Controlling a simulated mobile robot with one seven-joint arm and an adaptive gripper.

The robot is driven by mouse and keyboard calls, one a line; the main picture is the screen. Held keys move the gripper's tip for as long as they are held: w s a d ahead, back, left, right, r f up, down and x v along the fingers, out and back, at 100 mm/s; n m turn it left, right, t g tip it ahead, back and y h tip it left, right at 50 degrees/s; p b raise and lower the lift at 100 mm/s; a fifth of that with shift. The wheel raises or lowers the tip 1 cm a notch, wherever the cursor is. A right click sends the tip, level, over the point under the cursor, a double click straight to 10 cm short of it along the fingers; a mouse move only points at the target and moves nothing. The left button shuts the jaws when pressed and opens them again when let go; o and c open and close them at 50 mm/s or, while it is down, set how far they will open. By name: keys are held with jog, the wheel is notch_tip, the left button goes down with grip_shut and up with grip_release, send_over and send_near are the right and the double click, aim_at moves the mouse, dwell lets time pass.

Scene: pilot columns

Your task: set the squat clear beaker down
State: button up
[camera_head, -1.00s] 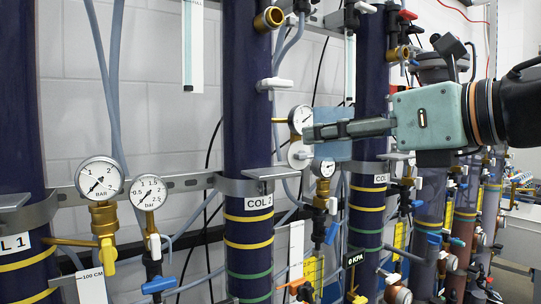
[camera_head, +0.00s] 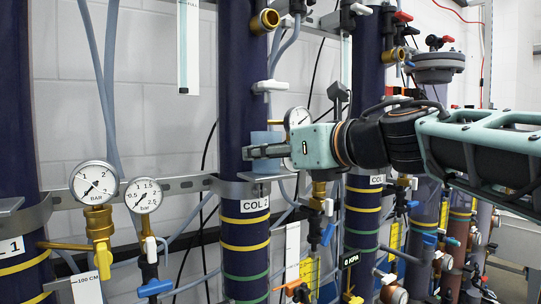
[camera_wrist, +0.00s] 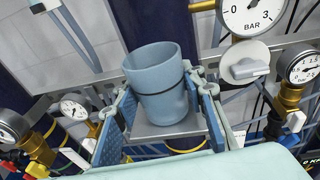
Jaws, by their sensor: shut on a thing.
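The squat beaker is a bluish, see-through cup (camera_wrist: 158,88), upright or nearly so between the two blue pads of my gripper (camera_wrist: 165,100) in the wrist view. In the head view my gripper (camera_head: 258,152) reaches left across the COL 2 column, and the beaker (camera_head: 266,137) shows above and below the finger. A flat grey plate (camera_wrist: 150,131) lies beneath the beaker in the wrist view. In the head view the grey bracket (camera_head: 240,186) on COL 2 is just below the beaker. I cannot tell whether the beaker's base touches it.
The dark COL 2 column (camera_head: 245,80) stands close behind the beaker. Hoses and valves crowd the wall.

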jog(key=shift+f, duration=0.1)
jog(key=shift+f, duration=0.15)
jog(key=o, duration=1.4)
jog(key=shift+c, duration=0.2)
jog(key=shift+r, duration=0.3)
jog(key=v, duration=1.2)
jog(key=shift+f, duration=0.1)
